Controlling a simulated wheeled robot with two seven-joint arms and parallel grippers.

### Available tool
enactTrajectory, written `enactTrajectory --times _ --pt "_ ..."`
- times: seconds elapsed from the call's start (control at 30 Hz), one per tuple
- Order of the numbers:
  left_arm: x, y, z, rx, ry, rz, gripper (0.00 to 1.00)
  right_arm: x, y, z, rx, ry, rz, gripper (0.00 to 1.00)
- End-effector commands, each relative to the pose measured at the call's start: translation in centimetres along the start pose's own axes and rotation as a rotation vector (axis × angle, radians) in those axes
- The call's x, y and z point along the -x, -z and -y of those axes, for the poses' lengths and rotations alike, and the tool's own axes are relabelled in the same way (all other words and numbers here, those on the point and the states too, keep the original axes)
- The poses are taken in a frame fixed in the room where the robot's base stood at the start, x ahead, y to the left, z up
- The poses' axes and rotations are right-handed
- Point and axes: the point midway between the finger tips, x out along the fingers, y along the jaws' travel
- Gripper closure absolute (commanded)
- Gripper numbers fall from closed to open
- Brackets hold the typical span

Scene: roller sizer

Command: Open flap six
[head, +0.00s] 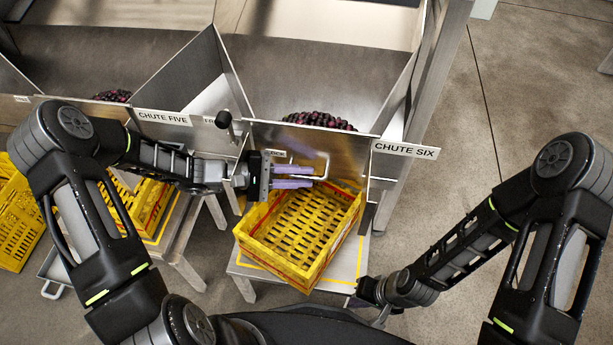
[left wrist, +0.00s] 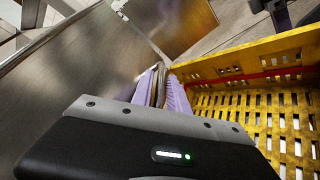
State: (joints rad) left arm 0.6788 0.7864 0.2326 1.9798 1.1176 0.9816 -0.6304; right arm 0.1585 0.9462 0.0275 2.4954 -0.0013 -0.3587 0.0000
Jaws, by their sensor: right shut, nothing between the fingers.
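Flap six (head: 275,138) is the steel plate closing the chute beside the "CHUTE SIX" sign (head: 405,150); it looks down, with dark berries (head: 320,121) behind it. Its pale bar handle (head: 326,165) stands out from the plate. My left gripper (head: 312,177) is at the handle, its two lilac fingers apart and pointing right. In the left wrist view, the fingers (left wrist: 166,88) lie beside the flap's steel face, with a thin bar seemingly between them; I cannot tell whether they touch it. My right gripper (head: 356,301) is low at the front, shut and empty.
A yellow crate (head: 272,260) sits on a stand (head: 345,272) under chute six, just below my left gripper. Chute five's sign (head: 163,117) and another yellow crate are further left. Floor is clear at right.

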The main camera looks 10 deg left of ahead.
Motion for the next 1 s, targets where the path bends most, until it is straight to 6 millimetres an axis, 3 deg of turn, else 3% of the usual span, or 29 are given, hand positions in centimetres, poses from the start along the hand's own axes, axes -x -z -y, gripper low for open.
enactTrajectory --times 0.13,0.4,0.67,1.0 --pt "-1.24 -0.01 0.04 0.0 0.0 0.001 0.8 -0.18 0.0 -0.07 0.0 0.0 0.0 1.0" --pt "-1.41 -0.01 -0.01 0.0 0.0 -0.001 0.8 -0.17 0.0 -0.06 0.0 0.0 0.0 1.0" --pt "-1.39 0.0 -0.01 0.0 0.0 -0.001 1.0 -0.17 0.0 -0.06 0.0 0.0 0.0 1.0" --pt "-1.37 0.01 -0.02 0.0 0.0 -0.001 1.0 -0.16 0.0 -0.06 0.0 0.0 0.0 1.0"
